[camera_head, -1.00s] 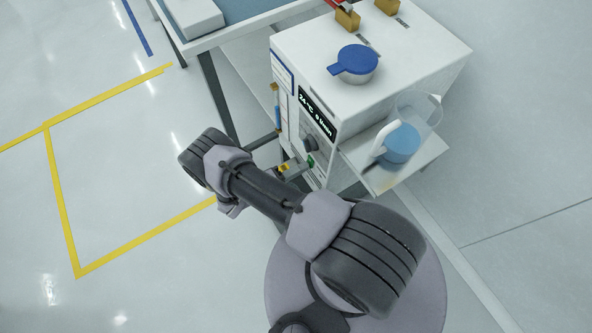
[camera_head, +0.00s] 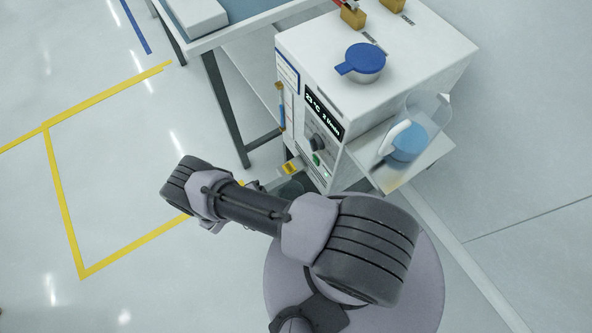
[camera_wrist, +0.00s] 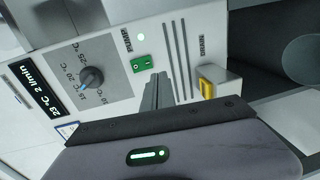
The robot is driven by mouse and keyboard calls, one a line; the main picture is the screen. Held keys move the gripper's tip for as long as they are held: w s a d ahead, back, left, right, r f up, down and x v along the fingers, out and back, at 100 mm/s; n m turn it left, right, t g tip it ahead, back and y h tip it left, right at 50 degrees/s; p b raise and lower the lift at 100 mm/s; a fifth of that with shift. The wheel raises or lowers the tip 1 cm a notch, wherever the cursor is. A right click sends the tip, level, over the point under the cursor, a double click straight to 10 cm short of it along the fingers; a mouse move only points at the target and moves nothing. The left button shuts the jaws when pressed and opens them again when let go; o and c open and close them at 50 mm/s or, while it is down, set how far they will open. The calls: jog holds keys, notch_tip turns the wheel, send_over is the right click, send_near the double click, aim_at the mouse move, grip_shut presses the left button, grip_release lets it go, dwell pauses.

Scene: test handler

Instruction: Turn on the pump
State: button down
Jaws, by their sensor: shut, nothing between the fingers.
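The white unit (camera_head: 350,95) stands at upper right; its display (camera_head: 324,115) reads about "23 °C 2 l/min", clearer in the wrist view (camera_wrist: 35,91). The green rocker switch (camera_wrist: 142,62) sits on its front panel, beside a dark knob (camera_wrist: 91,77); in the head view the switch is a small green patch (camera_head: 316,159). My gripper (camera_wrist: 157,78) is shut and empty, its fingertips just below the switch in the wrist picture. Whether they touch the panel cannot be told. In the head view my arm mostly hides the gripper.
A clear jug (camera_head: 408,138) with blue liquid stands on the side shelf. A blue-lidded pot (camera_head: 364,62) sits on top of the unit. The floor at left is clear.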

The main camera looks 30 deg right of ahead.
jog(key=a, duration=0.5)
jog(key=shift+f, duration=0.35)
jog(key=w+a+r+m+g+y, duration=0.1)
jog(key=w+r+y, duration=0.15)
jog(key=r, duration=0.65)
jog(key=w+a+r+m+g+y, duration=0.15)
jog(key=r+y, duration=0.25)
jog(key=r, duration=0.5)
jog(key=w+a+r+m+g+y, duration=0.1)
jog(key=w+r+g+y, duration=0.15)
jog(key=r, duration=0.65)
jog(key=s+r+t+y, duration=0.4)
jog(key=s+r, duration=0.3)
jog(key=r, duration=0.4)
jog(key=s+d+r+m+t+y, duration=0.1)
jog(key=s+r+t+y, duration=0.4)
jog(key=s+r, duration=0.3)
notch_tip(320, 180, up, 4)
jog(key=shift+s+r+t+y, duration=0.1)
jog(key=shift+s+t+y, duration=0.2)
jog(key=shift+t, duration=0.3)
